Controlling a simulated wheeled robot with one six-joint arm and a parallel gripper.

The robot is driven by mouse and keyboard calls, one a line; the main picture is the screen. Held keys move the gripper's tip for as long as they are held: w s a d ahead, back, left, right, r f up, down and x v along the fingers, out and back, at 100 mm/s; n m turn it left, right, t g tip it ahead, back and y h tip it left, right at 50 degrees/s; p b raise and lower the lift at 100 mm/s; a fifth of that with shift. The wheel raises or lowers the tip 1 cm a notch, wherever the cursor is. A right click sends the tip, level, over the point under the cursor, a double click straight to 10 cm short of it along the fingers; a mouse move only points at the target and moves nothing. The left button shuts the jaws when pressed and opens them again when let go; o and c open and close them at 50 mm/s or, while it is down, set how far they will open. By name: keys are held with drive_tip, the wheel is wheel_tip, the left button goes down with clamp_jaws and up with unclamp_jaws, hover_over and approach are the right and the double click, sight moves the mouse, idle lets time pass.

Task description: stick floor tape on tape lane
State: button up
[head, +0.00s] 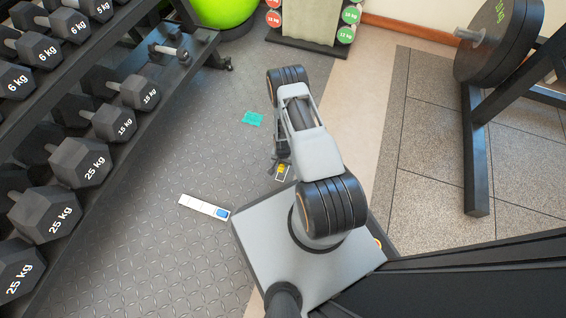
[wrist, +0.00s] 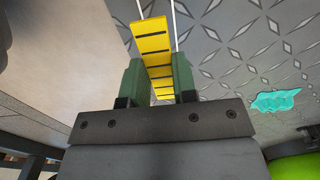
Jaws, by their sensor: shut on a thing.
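My gripper (wrist: 158,72) has its green fingers closed on the yellow floor tape (wrist: 153,38), a strip with black bars, seen in the wrist view. The tape runs forward from between the fingers. Thin white lines on either side of it, over the patterned floor, appear to mark the tape lane (wrist: 174,22). In the head view the tape shows as a small yellow patch (head: 281,169) at my gripper (head: 279,163), beside a white outline (head: 284,173) on the floor. The arm and gripper hide part of this spot. I cannot tell whether the tape touches the floor.
A white strip with a blue end (head: 205,207) lies on the floor to the left of my base. A teal crumpled piece (head: 252,118) lies farther off. A dumbbell rack (head: 95,165) stands left, and a weight stand (head: 475,150) right. The patterned floor between is mostly clear.

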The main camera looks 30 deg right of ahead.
sight(283, 167)
idle(0.3)
drive_tip(key=shift+f+b, duration=2)
drive_tip(key=shift+f, duration=0.25)
drive_tip(key=shift+s+p, duration=0.1)
drive_tip(key=shift+p, duration=0.6)
drive_tip(key=shift+f, duration=0.3)
drive_tip(key=shift+f+b, duration=0.4)
drive_tip(key=shift+f, duration=0.5)
drive_tip(key=shift+f, duration=0.4)
idle(0.4)
drive_tip(key=o, duration=0.9)
